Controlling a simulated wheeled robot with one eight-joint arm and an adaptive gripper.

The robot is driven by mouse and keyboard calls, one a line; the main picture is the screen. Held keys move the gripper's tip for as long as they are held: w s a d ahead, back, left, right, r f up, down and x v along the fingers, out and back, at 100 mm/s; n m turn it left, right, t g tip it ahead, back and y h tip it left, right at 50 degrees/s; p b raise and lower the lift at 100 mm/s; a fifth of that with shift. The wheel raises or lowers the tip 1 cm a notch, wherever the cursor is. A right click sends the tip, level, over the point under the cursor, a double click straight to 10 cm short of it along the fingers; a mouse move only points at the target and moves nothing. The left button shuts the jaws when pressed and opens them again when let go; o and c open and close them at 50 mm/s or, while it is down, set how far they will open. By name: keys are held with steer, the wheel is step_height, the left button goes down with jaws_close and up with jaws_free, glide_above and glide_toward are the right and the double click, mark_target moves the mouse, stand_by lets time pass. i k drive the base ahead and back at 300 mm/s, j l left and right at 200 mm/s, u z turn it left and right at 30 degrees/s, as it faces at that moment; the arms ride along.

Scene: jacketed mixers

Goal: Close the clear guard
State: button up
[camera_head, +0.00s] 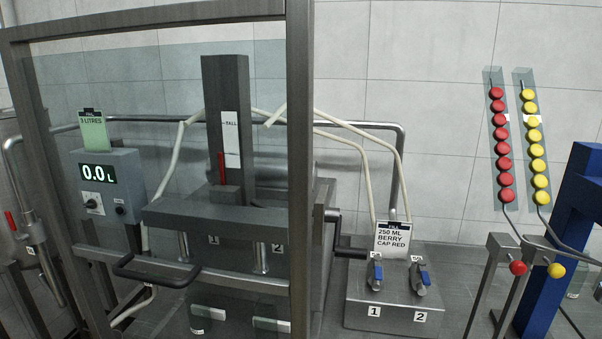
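The clear guard (297,150) is a see-through panel in a dark grey metal frame. It fills the left half of the head view, with its top rail (150,17) sloping up to the right and a thick upright at its right side. A dark loop handle (155,272) shows low in the panel area; I cannot tell what it is fixed to. The filling machine (226,120) stands behind the pane. I cannot tell from this view how far the guard stands from its shut position. My gripper is not in view.
A display box (98,180) reading 0.0 L shows through the pane. Right of the guard are a crank (345,250) and a valve block (395,300) with blue levers and a card. Red caps (502,150), yellow caps (535,150) and a blue frame (570,220) stand farther right.

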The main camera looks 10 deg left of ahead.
mark_target(189, 273)
steer(key=u, duration=1.7)
steer(key=k+l+z, duration=0.3)
steer(key=l+z, duration=0.2)
steer(key=j, duration=0.1)
